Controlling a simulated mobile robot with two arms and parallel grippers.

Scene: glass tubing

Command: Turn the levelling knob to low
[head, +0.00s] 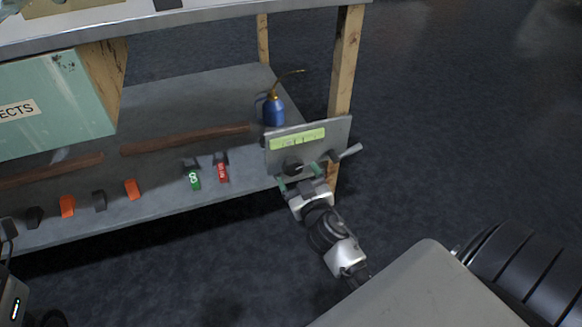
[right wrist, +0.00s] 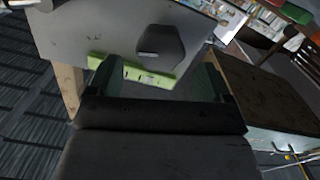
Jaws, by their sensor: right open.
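The levelling knob (head: 293,168) is a dark knob on the grey panel (head: 340,133) at the shelf's right front corner. A green label strip (head: 298,139) sits above it in the head view. In the right wrist view the knob (right wrist: 163,46) shows large and dark, with a small pale mark, beyond the green strip (right wrist: 150,75). My right gripper (head: 299,178) is open just in front of the knob; its greenish fingers (right wrist: 157,80) stand apart. I cannot tell whether they touch the knob. The label's writing is too small to read. My left gripper is not seen.
A grey lever handle (head: 347,153) sticks out to the right of the panel. A blue oil can (head: 274,110) stands behind it on the shelf. Green (head: 194,180) and red (head: 222,172) switches lie left. A green box (head: 60,105) hangs under the bench.

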